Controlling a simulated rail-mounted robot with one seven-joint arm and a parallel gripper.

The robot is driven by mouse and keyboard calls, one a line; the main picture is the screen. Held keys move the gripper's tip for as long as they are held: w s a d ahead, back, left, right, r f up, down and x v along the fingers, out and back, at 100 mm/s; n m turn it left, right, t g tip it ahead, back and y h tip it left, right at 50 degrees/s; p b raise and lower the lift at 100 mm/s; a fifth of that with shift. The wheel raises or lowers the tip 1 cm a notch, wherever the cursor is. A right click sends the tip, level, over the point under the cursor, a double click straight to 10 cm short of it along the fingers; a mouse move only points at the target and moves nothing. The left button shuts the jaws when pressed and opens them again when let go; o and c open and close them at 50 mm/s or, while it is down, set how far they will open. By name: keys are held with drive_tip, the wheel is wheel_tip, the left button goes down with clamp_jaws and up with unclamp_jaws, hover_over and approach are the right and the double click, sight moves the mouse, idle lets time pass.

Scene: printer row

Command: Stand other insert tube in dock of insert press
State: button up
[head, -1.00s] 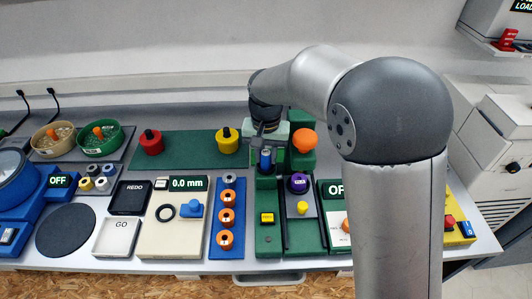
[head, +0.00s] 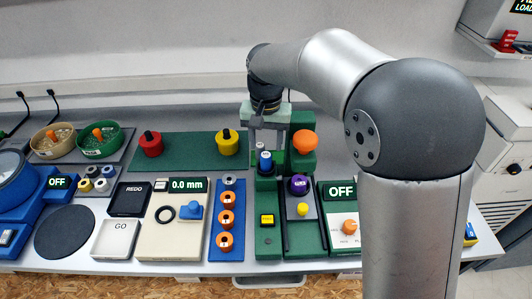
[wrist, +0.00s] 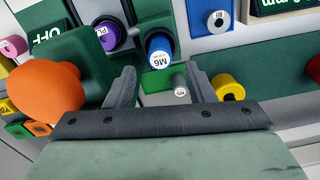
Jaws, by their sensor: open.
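The green insert press with its orange knob (head: 304,141) stands behind the middle of the bench. A blue tube with a white top (head: 265,161) stands upright at its front; it reads M6 in the wrist view (wrist: 159,48). A smaller grey-white tube (head: 261,147) stands just behind it. In the wrist view this small tube (wrist: 180,82) is over a bright green patch, between my fingers as seen from above. My gripper (head: 267,127) is open, above and behind the blue tube, holding nothing. Its fingers show apart in the wrist view (wrist: 164,78). The tubes' lower ends are partly hidden.
A purple spool (head: 299,184) stands right of the blue tube. A blue rack (head: 228,253) with orange rings is to the left. Yellow (head: 228,142) and red (head: 151,144) spools stand on a green mat. My arm hides the bench's right side.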

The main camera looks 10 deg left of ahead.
sight(267, 155)
wheel_tip(267, 155, up, 6)
drive_tip(key=shift+r, duration=0.25)
drive_tip(key=shift+d, duration=0.1)
idle(1.2)
